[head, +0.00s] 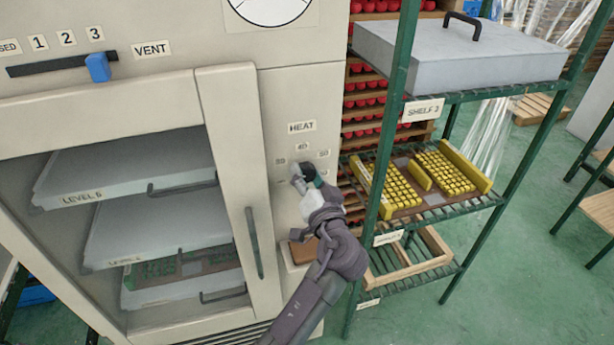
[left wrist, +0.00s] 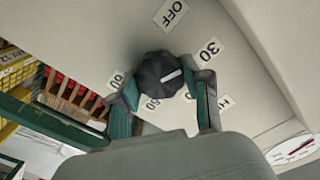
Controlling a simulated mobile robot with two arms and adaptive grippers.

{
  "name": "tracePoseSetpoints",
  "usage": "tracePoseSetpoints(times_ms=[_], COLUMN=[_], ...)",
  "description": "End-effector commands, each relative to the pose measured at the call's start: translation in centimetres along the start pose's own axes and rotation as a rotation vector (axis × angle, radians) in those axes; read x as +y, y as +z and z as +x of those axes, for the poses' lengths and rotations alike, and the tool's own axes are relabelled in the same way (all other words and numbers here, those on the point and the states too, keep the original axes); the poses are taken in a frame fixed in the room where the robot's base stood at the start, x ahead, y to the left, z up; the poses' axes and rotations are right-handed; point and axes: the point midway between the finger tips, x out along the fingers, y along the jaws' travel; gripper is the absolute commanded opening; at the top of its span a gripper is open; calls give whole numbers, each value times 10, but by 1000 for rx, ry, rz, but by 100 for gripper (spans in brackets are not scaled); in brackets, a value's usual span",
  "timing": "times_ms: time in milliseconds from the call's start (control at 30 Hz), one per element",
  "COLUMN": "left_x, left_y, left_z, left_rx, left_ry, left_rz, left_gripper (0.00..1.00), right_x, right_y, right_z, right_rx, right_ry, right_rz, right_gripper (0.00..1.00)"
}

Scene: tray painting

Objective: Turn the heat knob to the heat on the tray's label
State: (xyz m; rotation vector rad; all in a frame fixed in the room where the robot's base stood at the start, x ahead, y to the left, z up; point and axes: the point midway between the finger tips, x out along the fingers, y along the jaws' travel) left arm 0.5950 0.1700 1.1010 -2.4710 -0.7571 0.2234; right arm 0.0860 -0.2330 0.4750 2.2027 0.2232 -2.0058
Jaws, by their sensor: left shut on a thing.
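My left gripper (head: 303,180) is at the oven's front panel, shut on the heat knob. In the left wrist view the knob (left wrist: 158,75) is black with a white pointer line, between the two fingertips (left wrist: 165,88). The line points right, roughly towards the 30 mark (left wrist: 210,50). The OFF mark (left wrist: 171,14) is above; other number marks are partly covered by the fingers. The HEAT label (head: 302,127) is above the knob in the head view. My right gripper is not in view.
The oven (head: 225,95) has a glass door with several level trays behind it. A blue vent slider (head: 97,67) is at upper left. The green shelf rack (head: 395,115) stands close to the right of my left arm, with a grey lidded box (head: 455,55) on top.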

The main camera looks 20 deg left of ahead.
Motion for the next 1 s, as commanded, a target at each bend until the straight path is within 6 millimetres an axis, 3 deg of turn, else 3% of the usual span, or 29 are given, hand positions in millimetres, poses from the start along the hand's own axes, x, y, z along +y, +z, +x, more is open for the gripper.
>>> tracePoseSetpoints(times_ms=[1000], left_x=[-1], left_y=[-3], left_z=[0], left_rx=[2], left_ry=[-1], left_rz=[954], left_gripper=[13], right_x=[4], right_y=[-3], right_z=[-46], right_rx=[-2], right_ry=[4], right_rz=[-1], right_gripper=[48])
